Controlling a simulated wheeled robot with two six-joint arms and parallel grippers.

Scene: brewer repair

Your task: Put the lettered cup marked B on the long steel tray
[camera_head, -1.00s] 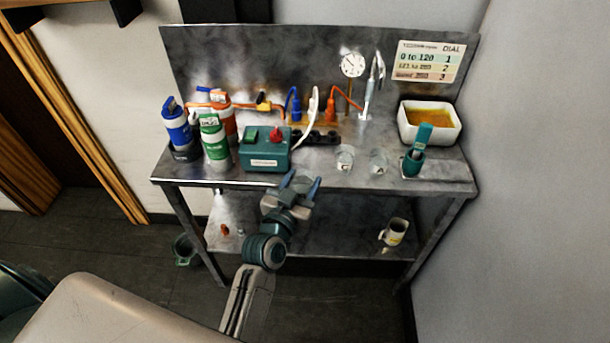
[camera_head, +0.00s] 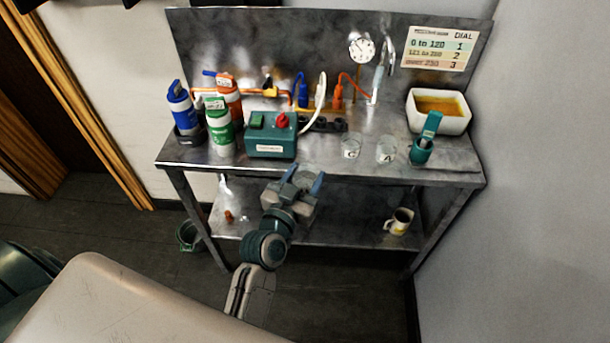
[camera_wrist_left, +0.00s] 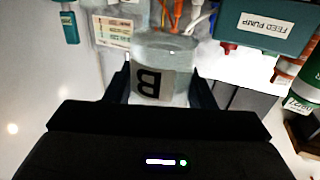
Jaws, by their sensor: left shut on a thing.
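The clear cup marked B (camera_wrist_left: 165,62) is between the fingers of my left gripper (camera_head: 305,180). Its B label appears upside down in the left wrist view. In the head view the cup (camera_head: 306,172) shows faintly between the fingertips, at the bench's front edge below the teal box. My left gripper is shut on it. Two similar clear cups, C (camera_head: 351,145) and A (camera_head: 386,149), stand on the bench to the right. My right gripper is not in view.
The steel bench (camera_head: 330,168) holds a teal feed pump box (camera_head: 271,138), several bottles at the left, a teal holder (camera_head: 421,153) and a white basin (camera_head: 439,122) at the right. A mug (camera_head: 401,221) stands on the lower shelf.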

